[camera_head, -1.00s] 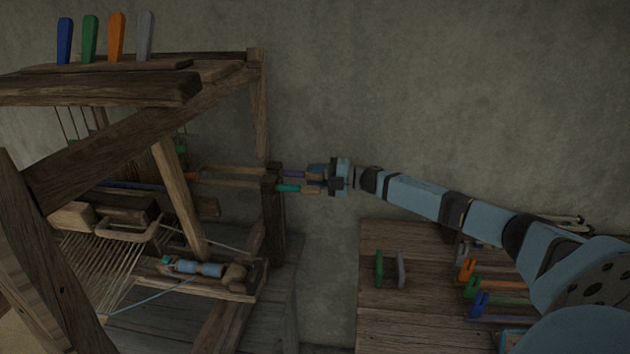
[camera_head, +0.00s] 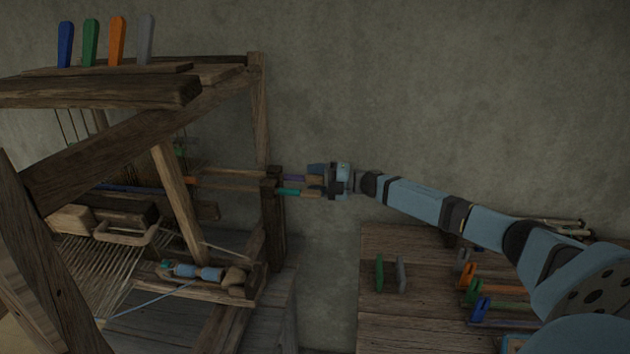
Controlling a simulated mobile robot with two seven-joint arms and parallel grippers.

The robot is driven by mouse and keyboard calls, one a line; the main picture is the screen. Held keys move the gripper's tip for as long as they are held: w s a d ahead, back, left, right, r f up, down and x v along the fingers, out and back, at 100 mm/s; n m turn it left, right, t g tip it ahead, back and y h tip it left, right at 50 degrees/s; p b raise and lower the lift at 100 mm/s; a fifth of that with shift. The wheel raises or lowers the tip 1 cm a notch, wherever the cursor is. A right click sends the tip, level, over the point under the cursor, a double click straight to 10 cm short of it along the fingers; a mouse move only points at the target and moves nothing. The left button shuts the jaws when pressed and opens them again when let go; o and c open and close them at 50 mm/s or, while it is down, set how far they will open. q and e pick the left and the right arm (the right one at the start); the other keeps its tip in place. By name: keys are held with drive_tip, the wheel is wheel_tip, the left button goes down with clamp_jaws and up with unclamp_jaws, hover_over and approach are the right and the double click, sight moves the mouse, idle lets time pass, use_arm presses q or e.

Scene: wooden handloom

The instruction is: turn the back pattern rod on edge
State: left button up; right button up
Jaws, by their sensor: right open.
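My right gripper (camera_head: 318,181) is open at the right side of the loom, just past its right upright post (camera_head: 272,215). Its fingers point left toward two rod ends that stick out by the post. One end is purple (camera_head: 294,178) and the other, nearer one is teal (camera_head: 288,191). The gripper is at the purple end; I cannot tell whether the fingers touch it. Which end belongs to the back pattern rod is not clear, though the purple one lies farther back. The rods run left into the loom frame, partly hidden by the post. My left gripper is not in view.
The wooden loom frame (camera_head: 120,140) fills the left. Blue, green, orange and grey pegs (camera_head: 117,40) stand on its top. A shuttle with blue thread (camera_head: 200,272) lies inside. A wooden table (camera_head: 395,320) at right holds green and grey pieces (camera_head: 379,273) and several coloured-handled tools.

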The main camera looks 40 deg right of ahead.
drive_tip(key=v, duration=1.3)
drive_tip(key=shift+s+d, duration=0.2)
drive_tip(key=shift+s, duration=0.15)
